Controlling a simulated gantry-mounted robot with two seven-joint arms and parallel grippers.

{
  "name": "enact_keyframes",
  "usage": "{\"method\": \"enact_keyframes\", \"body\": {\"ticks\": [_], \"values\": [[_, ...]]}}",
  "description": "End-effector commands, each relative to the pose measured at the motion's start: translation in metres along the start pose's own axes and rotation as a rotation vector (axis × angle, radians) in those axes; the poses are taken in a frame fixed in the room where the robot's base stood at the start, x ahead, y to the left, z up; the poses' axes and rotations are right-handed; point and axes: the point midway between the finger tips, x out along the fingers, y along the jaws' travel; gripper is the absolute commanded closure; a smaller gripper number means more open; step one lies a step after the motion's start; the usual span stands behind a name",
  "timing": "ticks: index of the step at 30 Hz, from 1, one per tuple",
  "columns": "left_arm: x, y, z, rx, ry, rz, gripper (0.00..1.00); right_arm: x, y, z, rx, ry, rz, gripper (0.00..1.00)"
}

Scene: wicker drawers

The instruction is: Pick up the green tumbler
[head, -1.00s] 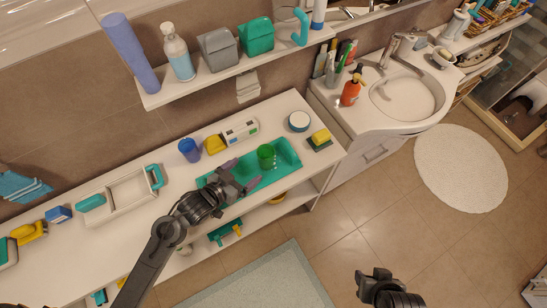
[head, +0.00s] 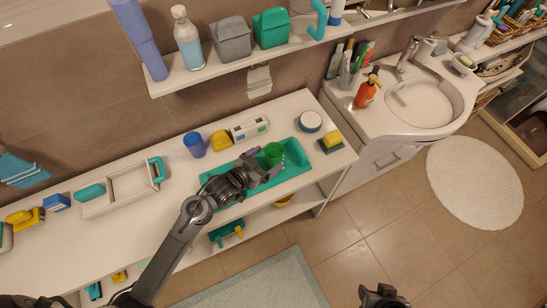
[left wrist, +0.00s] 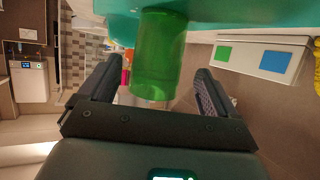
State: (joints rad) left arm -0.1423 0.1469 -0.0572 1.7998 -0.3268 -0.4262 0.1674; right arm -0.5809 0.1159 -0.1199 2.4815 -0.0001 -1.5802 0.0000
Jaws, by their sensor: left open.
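The green tumbler (head: 273,152) stands in the teal tray (head: 296,158) on the white counter. In the left wrist view the tumbler (left wrist: 158,58) is between the two fingers of my left gripper (left wrist: 150,88), with gaps on both sides. In the head view my left gripper (head: 266,168) is at the near side of the tumbler and partly covers its lower part. The left gripper is open and holds nothing. My right gripper (head: 380,294) is at the bottom edge of the head view, over the floor, and its fingers are unclear.
A blue cup (head: 194,145), a yellow item (head: 221,140) and a white box with coloured squares (head: 249,129) stand behind the tray. A sponge (head: 331,141) and a round tin (head: 310,121) are to its right. A shelf (head: 220,62) hangs above.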

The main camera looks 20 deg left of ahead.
Motion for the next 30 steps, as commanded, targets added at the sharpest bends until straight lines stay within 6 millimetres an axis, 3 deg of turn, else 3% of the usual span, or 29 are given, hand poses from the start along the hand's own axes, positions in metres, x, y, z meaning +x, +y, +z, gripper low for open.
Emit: {"method": "enact_keyframes", "body": {"ticks": [9, 18, 30], "values": [[0.037, 0.003, 0.001, 0.001, 0.000, 0.001, 0.09, 0.003, -0.001, 0.001, 0.002, 0.001, -0.002, 0.57], [0.040, 0.003, 0.001, 0.001, -0.001, 0.001, 0.09, 0.003, 0.001, 0.001, -0.004, -0.001, 0.003, 0.57], [0.040, 0.003, 0.001, 0.001, 0.000, 0.000, 0.66, 0.004, 0.002, 0.001, -0.009, -0.002, 0.007, 0.57]]}}
